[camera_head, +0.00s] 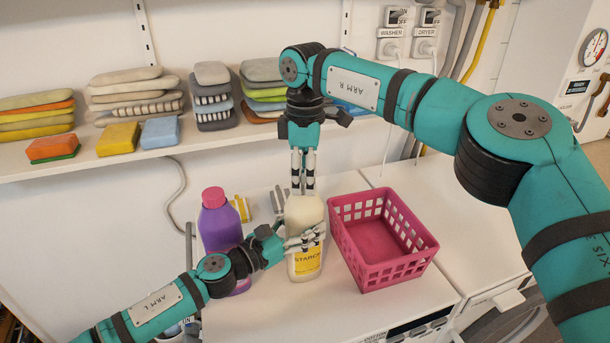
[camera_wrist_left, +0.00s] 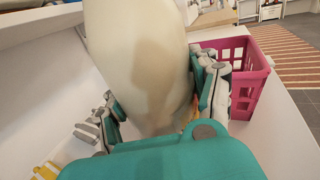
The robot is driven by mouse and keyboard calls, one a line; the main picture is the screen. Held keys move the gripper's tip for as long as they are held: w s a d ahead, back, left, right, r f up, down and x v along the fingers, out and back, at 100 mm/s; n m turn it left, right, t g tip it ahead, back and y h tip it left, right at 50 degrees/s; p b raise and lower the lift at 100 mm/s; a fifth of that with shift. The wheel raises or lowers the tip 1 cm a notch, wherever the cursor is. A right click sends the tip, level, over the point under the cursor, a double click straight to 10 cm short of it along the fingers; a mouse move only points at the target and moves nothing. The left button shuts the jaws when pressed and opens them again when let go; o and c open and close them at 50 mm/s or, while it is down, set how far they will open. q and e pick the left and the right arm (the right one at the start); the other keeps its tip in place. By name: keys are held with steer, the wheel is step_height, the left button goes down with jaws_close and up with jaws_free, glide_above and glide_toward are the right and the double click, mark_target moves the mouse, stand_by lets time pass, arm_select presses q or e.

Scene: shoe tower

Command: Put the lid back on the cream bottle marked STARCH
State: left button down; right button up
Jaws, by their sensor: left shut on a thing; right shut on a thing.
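The cream bottle (camera_head: 305,214) with a yellow STARCH label (camera_head: 308,262) stands upright on the white top, left of the pink basket. My left gripper (camera_head: 305,240) is shut around its body from the left. In the left wrist view the bottle (camera_wrist_left: 140,60) fills the space between the fingers of this gripper (camera_wrist_left: 160,105). My right gripper (camera_head: 303,188) points straight down at the bottle's top end, its fingers close together. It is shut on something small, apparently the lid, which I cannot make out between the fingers. Whether the lid touches the bottle's neck is hidden.
A purple bottle (camera_head: 218,222) with a pink cap stands close on the left, beside a yellow item (camera_head: 241,208). The pink basket (camera_head: 387,270) stands close on the right. A shelf (camera_head: 190,138) with folded cloths and sponges runs behind. The white top (camera_head: 310,318) is clear in front.

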steer(key=m, duration=0.6)
steer(key=shift+s+a+f, duration=0.1)
steer(key=shift+s+a, duration=0.1)
steer(key=shift+w+d+m, duration=0.15)
steer(key=shift+m, duration=0.65)
steer(key=o, duration=0.7)
steer(key=shift+o, duration=0.2)
steer(key=shift+r, duration=2.35)
steer(key=shift+c, duration=0.2)
